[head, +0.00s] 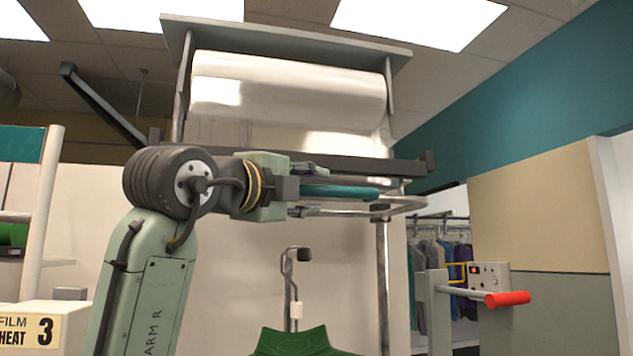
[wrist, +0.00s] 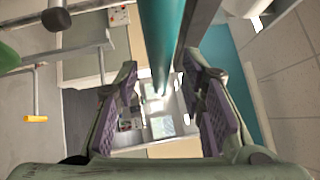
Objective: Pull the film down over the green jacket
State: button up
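The film roll (head: 288,92) hangs high in its frame, with a glossy sheet of film (head: 320,140) below it. A teal bar (head: 352,191) lies level under the film, in front of a dark rail. My gripper (head: 318,191) is at the left end of this bar, one finger above and one below. In the wrist view the teal bar (wrist: 155,45) runs between the spread purple pads of my gripper (wrist: 167,105), with gaps on both sides. The green jacket (head: 305,342) shows only its shoulders at the bottom of the head view, well below my gripper.
A hooked metal post (head: 292,285) stands above the jacket. Several garments (head: 450,270) hang on a rail behind. A box labelled film heat (head: 40,330) is at lower left.

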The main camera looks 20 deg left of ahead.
jog(key=shift+x, duration=1.3)
jog(key=shift+c, duration=0.3)
grip_shut()
jog(key=shift+f, duration=0.1)
